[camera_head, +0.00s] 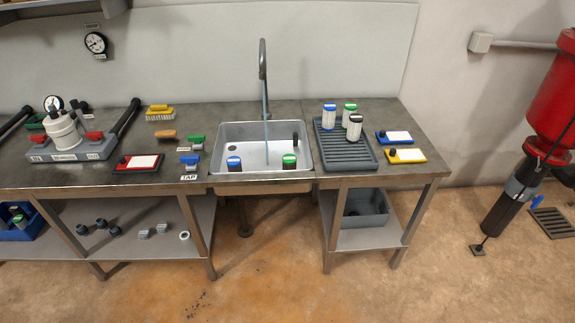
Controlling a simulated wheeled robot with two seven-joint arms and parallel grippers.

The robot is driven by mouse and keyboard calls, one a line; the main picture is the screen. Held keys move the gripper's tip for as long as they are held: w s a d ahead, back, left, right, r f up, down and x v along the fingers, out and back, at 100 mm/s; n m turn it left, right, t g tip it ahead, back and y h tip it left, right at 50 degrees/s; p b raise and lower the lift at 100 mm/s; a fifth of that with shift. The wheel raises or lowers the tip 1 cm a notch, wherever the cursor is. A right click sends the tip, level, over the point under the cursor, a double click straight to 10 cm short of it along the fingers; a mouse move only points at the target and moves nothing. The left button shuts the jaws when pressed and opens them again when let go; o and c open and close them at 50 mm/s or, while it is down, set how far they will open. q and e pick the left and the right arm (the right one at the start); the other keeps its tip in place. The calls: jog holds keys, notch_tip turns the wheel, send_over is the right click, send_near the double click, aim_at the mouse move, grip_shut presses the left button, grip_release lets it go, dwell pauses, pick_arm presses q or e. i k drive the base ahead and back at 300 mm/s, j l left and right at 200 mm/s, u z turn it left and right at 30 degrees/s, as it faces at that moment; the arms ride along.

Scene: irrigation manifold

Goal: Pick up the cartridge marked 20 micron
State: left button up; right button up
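Three white cartridges stand upright on the grey ribbed drainer right of the sink: one with a blue top (329,117), one with a green top (349,113) and one with a black top (354,128). The black-topped one stands nearest the front edge. Any micron marking is too small to read from here. Neither of my grippers is in view.
A steel bench holds the sink (215,150) with a tall tap (263,75), the ribbed drainer (334,159), and blue (399,136) and yellow (407,155) trays. A manifold (68,147) and red tray (138,163) sit left. Floor in front is clear.

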aim_at(289, 161)
jog(key=i+j+z, duration=0.45)
jog(key=j, duration=0.25)
jog(key=j+z, duration=0.25)
jog(key=j, duration=0.15)
jog(key=i, duration=0.05)
